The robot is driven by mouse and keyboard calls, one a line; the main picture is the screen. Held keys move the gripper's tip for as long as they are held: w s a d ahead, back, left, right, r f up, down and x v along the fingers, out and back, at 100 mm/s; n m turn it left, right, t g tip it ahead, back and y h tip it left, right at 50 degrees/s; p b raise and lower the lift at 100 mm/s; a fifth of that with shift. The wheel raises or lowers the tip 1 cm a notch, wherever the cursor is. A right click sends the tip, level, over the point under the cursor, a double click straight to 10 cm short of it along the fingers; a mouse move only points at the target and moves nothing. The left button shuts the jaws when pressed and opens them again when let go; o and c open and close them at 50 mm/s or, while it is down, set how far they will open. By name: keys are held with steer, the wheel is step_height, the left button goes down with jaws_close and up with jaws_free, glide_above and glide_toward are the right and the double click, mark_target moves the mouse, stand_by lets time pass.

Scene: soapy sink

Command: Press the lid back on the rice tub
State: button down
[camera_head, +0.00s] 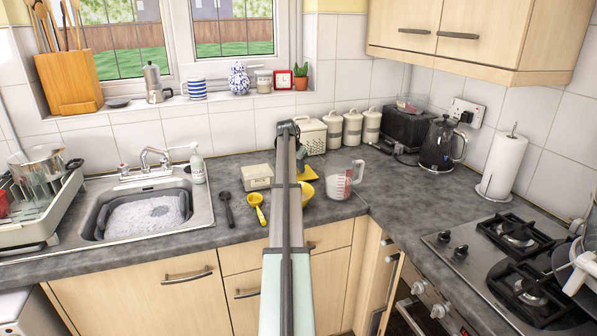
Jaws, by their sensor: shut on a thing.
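The rice tub (257,182) is a small pale box with a RICE label, standing on the grey worktop right of the sink. Its top looks pale and roughly level, but I cannot tell how the lid sits. My arm reaches up the middle of the view, just right of the tub. My gripper (301,158) shows only as a small dark part beside the arm, right of and beyond the tub. Its fingertips and what they hold are mostly hidden.
A black spoon (227,208) and yellow scoop (257,207) lie before the tub. A yellow bowl (307,193) and flat yellow thing (309,175) are partly behind my arm. A measuring jug (341,182) stands right, canisters (352,129) behind.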

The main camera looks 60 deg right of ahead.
step_height(320, 180, up, 9)
steer(key=shift+w+f, duration=0.1)
steer(key=w+a+r, duration=0.2)
steer(key=w+a, duration=0.4)
steer(key=w+a+r, duration=0.2)
steer(key=w+a, duration=0.4)
steer(key=shift+w+a+r, duration=0.25)
steer(key=shift+a+r, duration=0.1)
steer(key=shift+a, duration=0.05)
steer(key=shift+f, duration=0.1)
steer(key=shift+f, duration=2.85)
steer(key=shift+f, duration=0.35)
stand_by(0.3)
